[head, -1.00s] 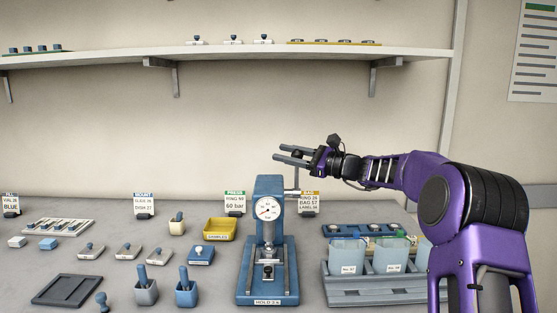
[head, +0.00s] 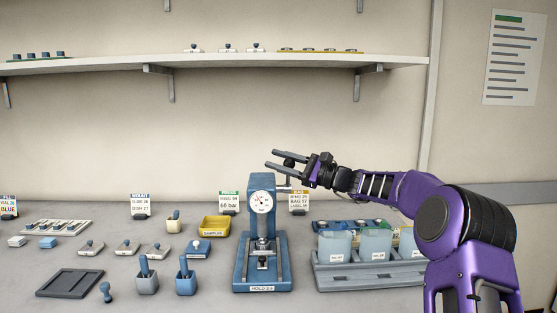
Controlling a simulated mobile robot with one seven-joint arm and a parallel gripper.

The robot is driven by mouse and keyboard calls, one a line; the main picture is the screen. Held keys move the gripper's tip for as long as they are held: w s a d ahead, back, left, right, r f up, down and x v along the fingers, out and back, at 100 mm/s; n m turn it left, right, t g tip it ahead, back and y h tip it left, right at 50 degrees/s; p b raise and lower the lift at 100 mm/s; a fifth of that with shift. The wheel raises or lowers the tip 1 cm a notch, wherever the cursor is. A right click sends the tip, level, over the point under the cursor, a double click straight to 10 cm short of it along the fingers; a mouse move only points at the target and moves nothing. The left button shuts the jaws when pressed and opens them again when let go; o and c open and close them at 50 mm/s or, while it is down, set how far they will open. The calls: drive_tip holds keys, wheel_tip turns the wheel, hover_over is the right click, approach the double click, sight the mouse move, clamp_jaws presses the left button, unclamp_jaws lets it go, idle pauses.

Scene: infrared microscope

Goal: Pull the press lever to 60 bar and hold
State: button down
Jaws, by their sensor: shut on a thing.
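The blue press (head: 262,225) stands on the bench with a white round dial gauge (head: 262,203) on its upper front. The dial is too small to read a value. My gripper (head: 280,160) is just above and to the right of the press head, its two fingers pointing left. The lever's rod is mostly hidden behind my gripper and the press head. A card marked "PRESS" and "60 bar" (head: 229,202) stands behind the press to the left.
A grey rack with translucent blue cups (head: 375,244) stands right of the press. A shelf (head: 230,61) crosses the wall above my gripper.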

drive_tip(key=shift+s+f, duration=0.1)
drive_tip(key=shift+s, duration=0.25)
idle(0.3)
drive_tip(key=c, duration=0.5)
unclamp_jaws()
drive_tip(key=shift+s, duration=0.1)
drive_tip(key=v, duration=1.7)
drive_tip(key=shift+d+p, duration=0.2)
drive_tip(key=shift+p, duration=0.15)
